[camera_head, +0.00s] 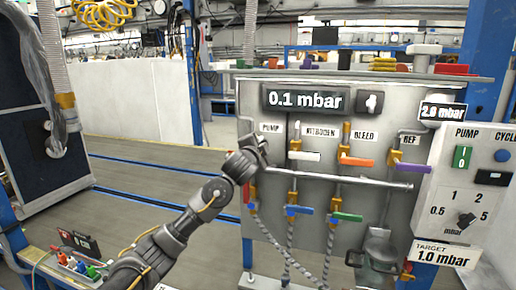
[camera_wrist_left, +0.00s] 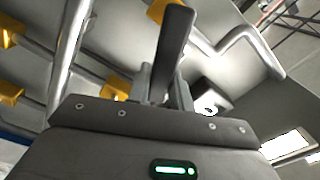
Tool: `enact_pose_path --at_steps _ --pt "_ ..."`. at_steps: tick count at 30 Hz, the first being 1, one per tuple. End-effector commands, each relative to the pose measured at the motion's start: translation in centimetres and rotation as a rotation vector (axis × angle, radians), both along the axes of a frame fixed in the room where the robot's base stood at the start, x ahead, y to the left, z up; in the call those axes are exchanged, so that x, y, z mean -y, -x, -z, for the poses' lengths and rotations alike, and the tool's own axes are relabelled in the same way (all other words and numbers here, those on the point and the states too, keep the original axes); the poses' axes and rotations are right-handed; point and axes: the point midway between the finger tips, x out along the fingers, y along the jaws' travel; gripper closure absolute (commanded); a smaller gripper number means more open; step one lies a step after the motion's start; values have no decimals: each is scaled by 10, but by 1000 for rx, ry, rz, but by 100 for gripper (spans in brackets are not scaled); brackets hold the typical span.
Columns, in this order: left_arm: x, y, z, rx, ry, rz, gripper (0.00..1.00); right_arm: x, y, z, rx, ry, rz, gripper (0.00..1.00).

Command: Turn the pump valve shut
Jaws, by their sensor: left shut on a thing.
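The pump valve sits under the PUMP label (camera_head: 270,127) at the left end of the grey panel. My left gripper (camera_head: 257,150) is at this valve and covers most of it in the head view. In the left wrist view, the dark valve handle (camera_wrist_left: 175,40) rises between the fingers of my left gripper (camera_wrist_left: 167,88), which is shut on it. A yellow valve fitting (camera_wrist_left: 160,11) shows behind the handle. The panel display (camera_head: 304,98) reads 0.1 mbar. My right gripper is in neither view.
White (camera_head: 304,156), orange (camera_head: 356,162) and purple (camera_head: 411,168) handles stand to the right of my gripper. A horizontal metal bar (camera_head: 350,180) crosses the panel below them. A control box (camera_head: 470,170) is at the right. The floor left of the panel is clear.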

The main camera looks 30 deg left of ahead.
Motion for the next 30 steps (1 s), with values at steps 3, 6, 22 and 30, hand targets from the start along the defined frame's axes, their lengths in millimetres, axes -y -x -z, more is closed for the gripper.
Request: enact_pose_path --at_steps 3,6,22,30 --pt "2 -1 9 -23 -101 1 100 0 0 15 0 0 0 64" --pt "3 -1 13 -44 -179 0 100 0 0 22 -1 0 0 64" --pt "6 -1 25 -105 -407 1 100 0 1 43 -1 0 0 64" --pt "6 -2 26 -112 -426 2 100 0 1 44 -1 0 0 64"
